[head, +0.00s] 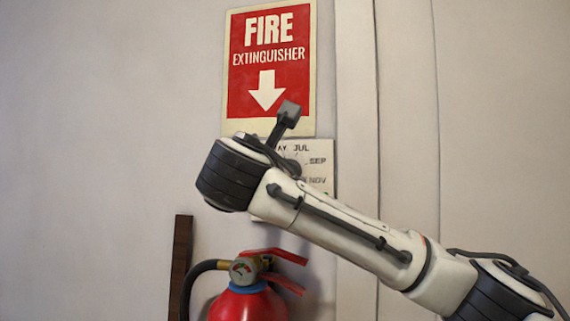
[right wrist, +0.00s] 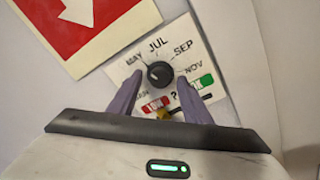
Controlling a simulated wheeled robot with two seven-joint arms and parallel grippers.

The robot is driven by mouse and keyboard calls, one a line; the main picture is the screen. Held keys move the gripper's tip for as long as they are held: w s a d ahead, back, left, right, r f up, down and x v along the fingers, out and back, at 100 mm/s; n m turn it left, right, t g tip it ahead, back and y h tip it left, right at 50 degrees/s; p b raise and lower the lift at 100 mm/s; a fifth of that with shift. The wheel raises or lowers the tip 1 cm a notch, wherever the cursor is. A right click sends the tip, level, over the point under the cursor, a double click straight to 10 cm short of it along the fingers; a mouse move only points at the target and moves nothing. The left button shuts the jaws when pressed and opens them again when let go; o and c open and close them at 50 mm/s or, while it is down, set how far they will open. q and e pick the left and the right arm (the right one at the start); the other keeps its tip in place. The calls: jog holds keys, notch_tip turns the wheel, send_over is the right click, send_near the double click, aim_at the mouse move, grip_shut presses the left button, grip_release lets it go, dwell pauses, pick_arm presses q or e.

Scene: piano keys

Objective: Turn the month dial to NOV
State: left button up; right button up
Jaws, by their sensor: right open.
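The month dial is a round black knob (right wrist: 160,74) on a white plate (right wrist: 196,52) on the wall. MAY, JUL, SEP and NOV are readable around it in the right wrist view; NOV is at the knob's right. I cannot tell which month the knob points to. My right gripper (right wrist: 159,79) is open, its two purple-grey fingers on either side of the knob; whether they touch it is unclear. In the head view my right arm hides the plate's left and lower parts, but the plate's right side (head: 321,178) shows. My left gripper is in neither view.
A red fire extinguisher sign (head: 268,62) is on the wall just above the plate. A red fire extinguisher (head: 248,303) stands below, beside a dark brown strip (head: 180,268). Vertical trim (head: 357,100) runs right of the plate. The wall at left is bare.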

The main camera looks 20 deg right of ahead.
jog(key=shift+w+d, duration=0.25)
jog(key=shift+w, duration=0.15)
jog(key=shift+s, duration=0.1)
jog(key=c, duration=1.1)
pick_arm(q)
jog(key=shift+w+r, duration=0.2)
pick_arm(e)
jog(key=shift+o, duration=0.2)
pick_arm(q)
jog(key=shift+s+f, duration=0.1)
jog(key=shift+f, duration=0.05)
